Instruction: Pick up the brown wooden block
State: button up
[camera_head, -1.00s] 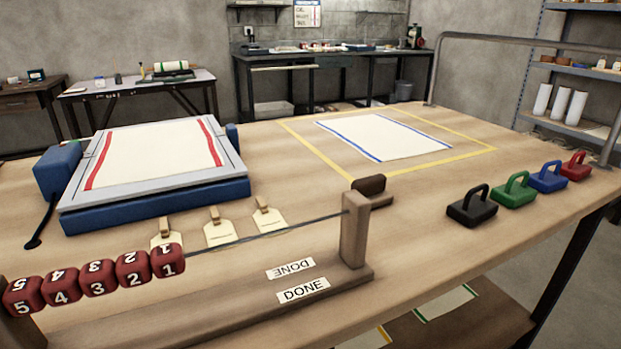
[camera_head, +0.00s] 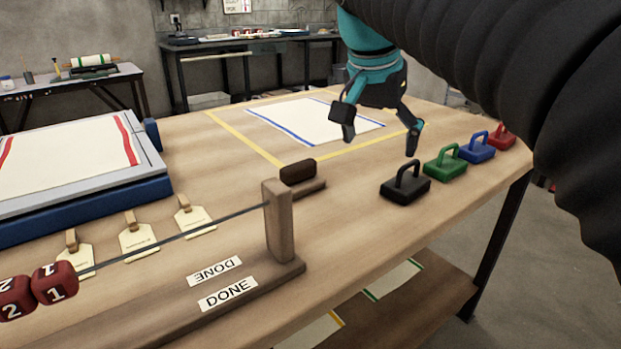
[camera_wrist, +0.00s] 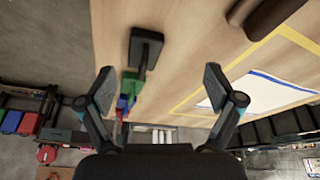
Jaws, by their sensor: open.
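In the wrist view the brown block (camera_wrist: 274,16) shows at the top right, cut off by the frame edge. My gripper (camera_head: 378,132) is open and empty. It hangs above the table, to the right of the block and farther back, apart from it. In the wrist view my gripper (camera_wrist: 158,75) has its two fingers spread wide, with nothing between them.
Black (camera_head: 405,186), green (camera_head: 445,166), blue (camera_head: 477,149) and red (camera_head: 501,136) handled weights line the table's right edge. A white cloth (camera_head: 300,121) lies inside a yellow outline. The bead rack post (camera_head: 278,222) stands close in front of the block. Three tags lie left.

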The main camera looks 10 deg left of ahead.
jog(key=w+a+r+m, duration=0.2)
jog(key=a, duration=0.9)
jog(key=m+h+b, duration=0.1)
jog(key=m, duration=0.1)
send_near(294, 165)
jog(key=b+x, duration=0.1)
jog(key=x, duration=0.1)
jog(key=b+x, duration=0.2)
jog(key=x, duration=0.1)
jog(key=b+x, duration=0.1)
jog(key=x, duration=0.1)
jog(key=shift+w+a+f, duration=0.2)
jog(key=shift+w+f, duration=0.05)
jog(key=shift+w, duration=0.1)
jog(key=b+x, duration=0.2)
jog(key=x, duration=0.1)
jog(key=b+x, duration=0.1)
jog(key=x, duration=0.1)
jog(key=shift+s+d, duration=0.25)
jog(key=shift+d, duration=0.05)
jog(key=c, duration=1.4)
